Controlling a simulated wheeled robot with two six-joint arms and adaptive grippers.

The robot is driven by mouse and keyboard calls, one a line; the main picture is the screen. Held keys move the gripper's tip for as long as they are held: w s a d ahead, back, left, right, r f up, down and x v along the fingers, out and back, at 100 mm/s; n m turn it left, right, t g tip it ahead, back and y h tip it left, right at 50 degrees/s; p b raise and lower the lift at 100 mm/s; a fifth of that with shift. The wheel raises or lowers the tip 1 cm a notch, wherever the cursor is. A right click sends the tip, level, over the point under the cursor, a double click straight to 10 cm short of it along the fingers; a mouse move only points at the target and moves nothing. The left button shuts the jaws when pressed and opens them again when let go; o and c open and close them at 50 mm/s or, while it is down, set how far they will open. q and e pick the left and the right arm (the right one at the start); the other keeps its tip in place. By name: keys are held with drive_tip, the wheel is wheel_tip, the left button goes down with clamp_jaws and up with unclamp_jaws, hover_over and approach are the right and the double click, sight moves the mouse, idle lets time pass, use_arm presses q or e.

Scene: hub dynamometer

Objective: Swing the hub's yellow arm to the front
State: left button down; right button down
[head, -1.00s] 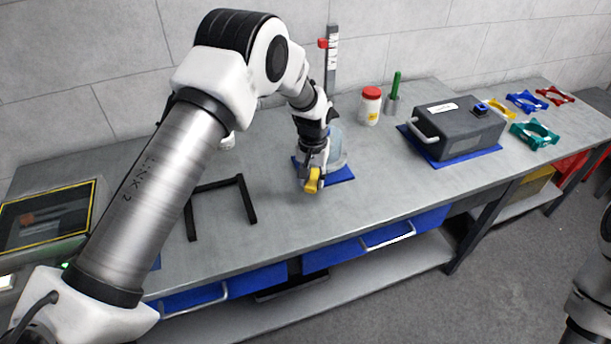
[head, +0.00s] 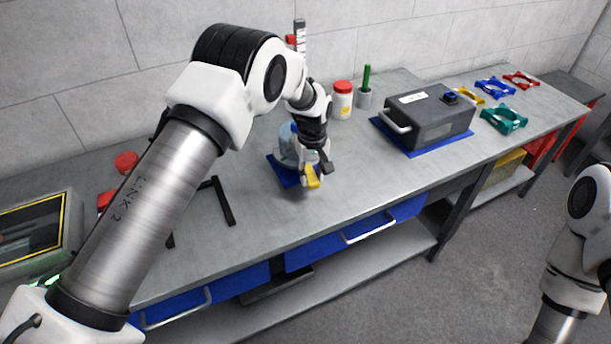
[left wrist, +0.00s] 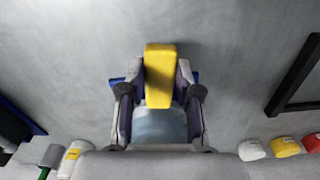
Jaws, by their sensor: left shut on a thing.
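The hub (head: 286,152) is a pale blue-grey round body on a blue mat (head: 280,176), partly hidden behind my left gripper (head: 314,168). It also shows below the yellow arm in the left wrist view (left wrist: 160,125). The hub's yellow arm (head: 313,179) points towards the bench's front edge and a little to the right in the head view. My left gripper is shut on this yellow arm, with one finger on each side of it in the left wrist view (left wrist: 159,75). My right arm shows at the right edge, but its gripper is out of view.
A black frame (head: 222,202) lies left of the hub. A red-lidded jar (head: 342,100), a green-handled tool in a holder (head: 365,88) and a dark case (head: 430,118) stand to the right. Bare bench top lies in front of the hub.

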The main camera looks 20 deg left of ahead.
use_arm(q)
drive_tip(key=shift+w+d+f+n, duration=0.1)
drive_tip(key=shift+w+d+n, duration=0.3)
drive_tip(key=shift+d+n, duration=0.1)
idle(0.4)
drive_tip(key=c, duration=0.8)
unclamp_jaws()
drive_tip(key=shift+w+f, duration=0.1)
drive_tip(key=shift+w, duration=0.1)
wheel_tip(320, 180, up, 12)
drive_tip(key=shift+a, duration=0.1)
